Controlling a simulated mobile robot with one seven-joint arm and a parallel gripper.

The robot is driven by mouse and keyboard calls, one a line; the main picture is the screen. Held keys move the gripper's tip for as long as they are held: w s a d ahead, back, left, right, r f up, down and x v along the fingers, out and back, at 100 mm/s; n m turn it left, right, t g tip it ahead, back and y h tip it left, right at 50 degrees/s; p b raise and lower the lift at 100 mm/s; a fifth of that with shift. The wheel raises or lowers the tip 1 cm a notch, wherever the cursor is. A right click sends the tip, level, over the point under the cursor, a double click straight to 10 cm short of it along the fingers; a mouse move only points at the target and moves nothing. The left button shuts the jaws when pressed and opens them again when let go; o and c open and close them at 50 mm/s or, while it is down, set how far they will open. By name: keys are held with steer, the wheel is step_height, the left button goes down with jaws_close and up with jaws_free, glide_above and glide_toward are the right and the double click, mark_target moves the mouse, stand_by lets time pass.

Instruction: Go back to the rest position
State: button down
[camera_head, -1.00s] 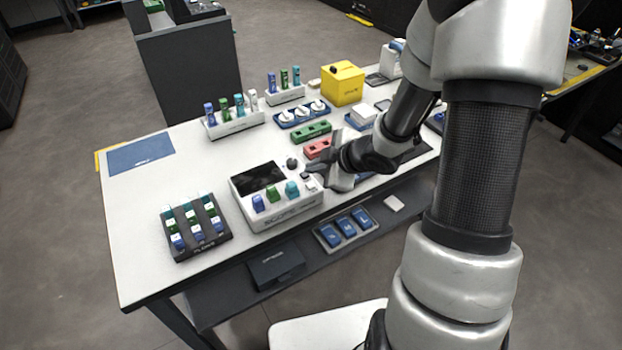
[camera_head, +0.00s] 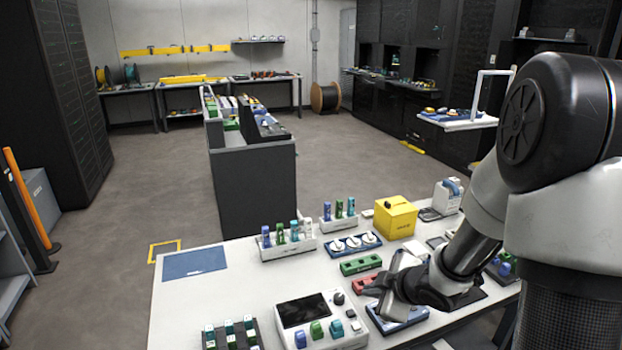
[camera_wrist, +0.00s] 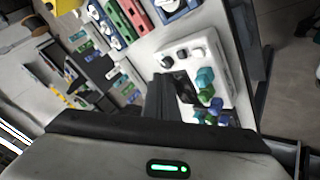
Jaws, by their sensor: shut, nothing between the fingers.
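My gripper (camera_head: 376,289) is over the right half of the white worktable (camera_head: 235,290), right of the white scope unit (camera_head: 322,299) and by the red block (camera_head: 362,284). Its fingers are shut and empty. In the wrist view my gripper's dark fingers (camera_wrist: 170,98) are together in the middle, in front of the scope unit (camera_wrist: 226,62), and they hide part of it. My arm reaches in from the right of the head view and is bent at the elbow. The exact height of the fingers over the table cannot be told.
A yellow box (camera_head: 396,218), a green block (camera_head: 361,264), a tray with white round parts (camera_head: 353,244) and a white rack of coloured vials (camera_head: 287,242) stand behind the gripper. A black vial rack (camera_head: 231,336) is at front left. The table's left part is mostly clear around a blue mat (camera_head: 194,263).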

steer(key=s+d+r+m+h+p, duration=0.1)
steer(key=s+d+r+m+h, duration=0.15)
steer(key=r, duration=0.35)
steer(key=s+d+r+m+h+p, duration=0.1)
steer(key=s+d+r+m, duration=0.15)
steer(key=r, duration=0.45)
steer(key=s+d+r+m+h+p, duration=0.1)
steer(key=s+r+m+h+p, duration=0.15)
steer(key=r, duration=0.35)
steer(key=s+a+r+m+g+y+p, duration=0.1)
steer(key=s+a+r+m, duration=0.2)
steer(key=s, duration=0.4)
steer(key=s+a+r+m+g+y+p, duration=0.1)
steer(key=s+a+r+m, duration=0.2)
steer(key=s, duration=0.5)
step_height(320, 180, up, 2)
steer(key=shift+s+a+r, duration=0.25)
steer(key=shift+a, duration=0.65)
